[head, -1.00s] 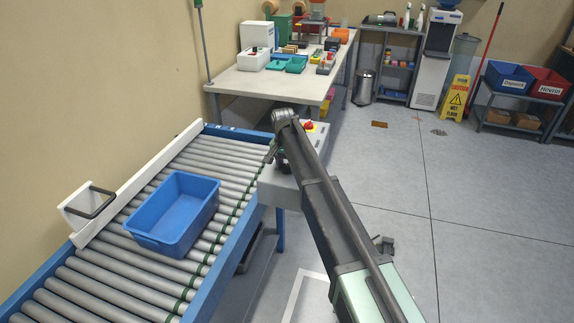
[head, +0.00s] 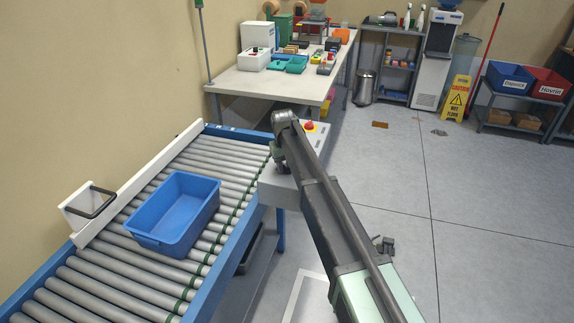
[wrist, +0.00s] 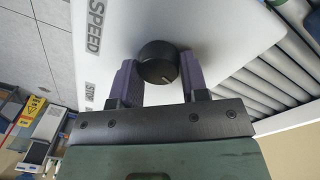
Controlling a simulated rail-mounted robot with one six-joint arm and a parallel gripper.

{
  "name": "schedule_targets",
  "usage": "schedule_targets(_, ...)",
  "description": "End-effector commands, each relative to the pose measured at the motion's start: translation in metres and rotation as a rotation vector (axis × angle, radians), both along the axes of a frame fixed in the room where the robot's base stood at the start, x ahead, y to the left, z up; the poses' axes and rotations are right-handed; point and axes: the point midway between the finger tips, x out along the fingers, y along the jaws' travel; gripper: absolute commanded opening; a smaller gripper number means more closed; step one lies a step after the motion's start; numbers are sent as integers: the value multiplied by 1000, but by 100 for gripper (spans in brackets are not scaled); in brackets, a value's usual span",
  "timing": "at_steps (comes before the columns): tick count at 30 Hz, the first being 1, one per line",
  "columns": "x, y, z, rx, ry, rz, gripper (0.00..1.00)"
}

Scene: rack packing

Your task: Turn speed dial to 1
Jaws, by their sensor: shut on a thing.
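The speed dial (wrist: 157,62) is a round black knob with a pale pointer line on a white panel (wrist: 215,20) in the wrist view. The panel carries a SPEED label (wrist: 95,27) and a smaller label, partly cut off, that seems to read STOP (wrist: 89,92). My gripper (wrist: 158,72) has its two purple-grey fingers on either side of the knob, shut on it. In the head view the grey control box (head: 278,188) stands at the conveyor's right edge. My arm hides the dial there. No number for the dial setting is readable.
The roller conveyor (head: 95,268) carries a blue tote (head: 150,241). A red emergency button (head: 310,127) sits on the control box behind my arm. A workbench (head: 265,82) with several items stands behind. The floor on the right (head: 480,200) is mostly clear.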

Motion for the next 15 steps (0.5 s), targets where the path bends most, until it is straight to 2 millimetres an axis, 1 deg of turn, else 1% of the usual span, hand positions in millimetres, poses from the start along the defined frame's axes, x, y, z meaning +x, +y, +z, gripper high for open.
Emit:
schedule_targets(6, -1, 0, 0, -1, 1, 158, 18)
schedule_targets(15, -2, 0, 0, -1, 3, 285, 18)
